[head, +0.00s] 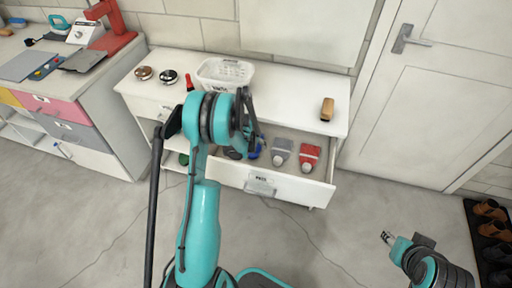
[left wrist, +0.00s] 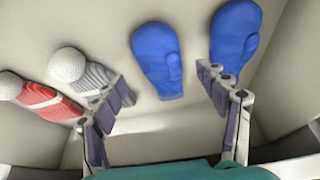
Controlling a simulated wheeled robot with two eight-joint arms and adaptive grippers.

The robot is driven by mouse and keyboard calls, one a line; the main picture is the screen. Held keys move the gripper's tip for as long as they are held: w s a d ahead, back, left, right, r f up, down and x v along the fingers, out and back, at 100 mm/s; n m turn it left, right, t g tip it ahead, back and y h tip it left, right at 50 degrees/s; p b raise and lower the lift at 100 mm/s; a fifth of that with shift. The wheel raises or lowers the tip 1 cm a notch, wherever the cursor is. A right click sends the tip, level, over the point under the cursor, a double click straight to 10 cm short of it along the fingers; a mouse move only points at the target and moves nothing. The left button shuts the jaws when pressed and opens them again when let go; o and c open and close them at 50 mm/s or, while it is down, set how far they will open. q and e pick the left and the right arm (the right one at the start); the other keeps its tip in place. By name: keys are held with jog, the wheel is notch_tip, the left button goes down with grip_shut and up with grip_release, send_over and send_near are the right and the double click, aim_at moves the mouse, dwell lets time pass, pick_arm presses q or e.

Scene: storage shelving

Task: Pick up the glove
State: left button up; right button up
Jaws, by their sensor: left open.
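Two blue mitten-like gloves lie in the open drawer. In the left wrist view one glove (left wrist: 158,62) lies ahead between my finger lines, and the other glove (left wrist: 235,38) lies to the right, partly behind the right finger. In the head view only a bit of blue glove (head: 256,151) shows beside my arm. My left gripper (left wrist: 170,90) is open and empty, above the drawer, with its fingers spread either side of the nearer glove's lower end. My right gripper (head: 387,238) is over the floor at lower right, away from the drawer; its jaw state is unclear.
A grey hat (head: 281,151) and a red hat (head: 309,157) with white pompoms lie in the drawer right of the gloves in the head view. The drawer front (head: 270,186) stands out from the white cabinet. A white basket (head: 226,72) and brown brush-like item (head: 327,109) stand on top.

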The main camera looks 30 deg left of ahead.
aim_at(254, 147)
pick_arm(q)
jog(key=b+x, duration=0.2)
jog(key=x, duration=0.2)
jog(key=shift+w+f, duration=0.2)
jog(key=shift+f, duration=0.05)
jog(key=shift+r, duration=0.15)
jog(key=c, duration=1.3)
jog(key=shift+o, duration=0.2)
